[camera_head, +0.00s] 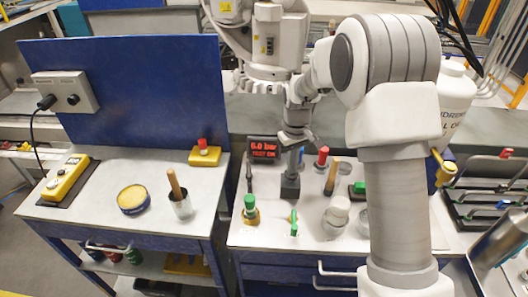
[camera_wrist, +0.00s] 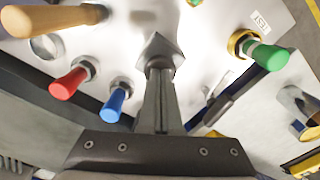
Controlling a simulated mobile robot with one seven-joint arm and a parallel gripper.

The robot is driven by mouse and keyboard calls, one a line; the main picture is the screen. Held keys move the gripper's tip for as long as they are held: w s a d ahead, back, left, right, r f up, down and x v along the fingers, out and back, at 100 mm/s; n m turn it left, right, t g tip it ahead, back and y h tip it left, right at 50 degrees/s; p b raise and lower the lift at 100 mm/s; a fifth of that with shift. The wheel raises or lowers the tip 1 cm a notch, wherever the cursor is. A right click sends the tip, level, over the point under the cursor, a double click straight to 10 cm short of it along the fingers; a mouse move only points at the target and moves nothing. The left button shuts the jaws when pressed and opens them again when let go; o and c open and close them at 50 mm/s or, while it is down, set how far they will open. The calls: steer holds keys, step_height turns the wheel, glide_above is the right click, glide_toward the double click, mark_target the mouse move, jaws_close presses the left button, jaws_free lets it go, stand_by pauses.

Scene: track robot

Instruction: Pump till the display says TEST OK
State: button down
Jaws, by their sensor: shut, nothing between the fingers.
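The dark display (camera_head: 264,150) stands at the back of the right bench and reads 6.0 bar in red. A smaller red line below starts with TEST; its last letters are too small to read surely. My gripper (camera_head: 291,184) points down over the bench top, shut and empty; it also shows in the wrist view (camera_wrist: 160,50). A wooden handle (camera_head: 332,177), perhaps the pump's, stands tilted right of my gripper, apart from it. It shows at upper left in the wrist view (camera_wrist: 55,20). A green-topped brass valve (camera_head: 250,208) is at front left; its green handle (camera_wrist: 268,55) is near a TEST label (camera_wrist: 260,20).
A red knob (camera_head: 322,157) and a blue knob (camera_wrist: 115,102) stand near my gripper. A black lever (camera_head: 249,172) is to its left. A green handle (camera_head: 293,222) and a white-capped part (camera_head: 337,212) are in front. A blue board (camera_head: 125,90) rises at left.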

steer(key=shift+r+p, duration=1.05)
steer(key=shift+r, duration=0.35)
steer(key=shift+r+p, duration=2.05)
steer(key=shift+r, duration=0.95)
steer(key=s+d+r+m+t, duration=0.1)
steer(key=s+d+r, duration=0.2)
steer(key=s+r, duration=0.4)
steer(key=s+d+r+m+t, duration=0.2)
steer(key=s+d+r, duration=0.15)
steer(key=r, duration=0.45)
steer(key=s+d+r+m+t, duration=0.1)
steer(key=s+d, duration=0.1)
steer(key=s, duration=0.7)
steer(key=s+d+r+m+t, duration=0.1)
steer(key=s+d+r+m, duration=0.1)
steer(key=s, duration=0.6)
steer(key=shift+s+r+t, duration=0.25)
steer(key=shift+s+t, duration=0.05)
steer(key=shift+s, duration=0.1)
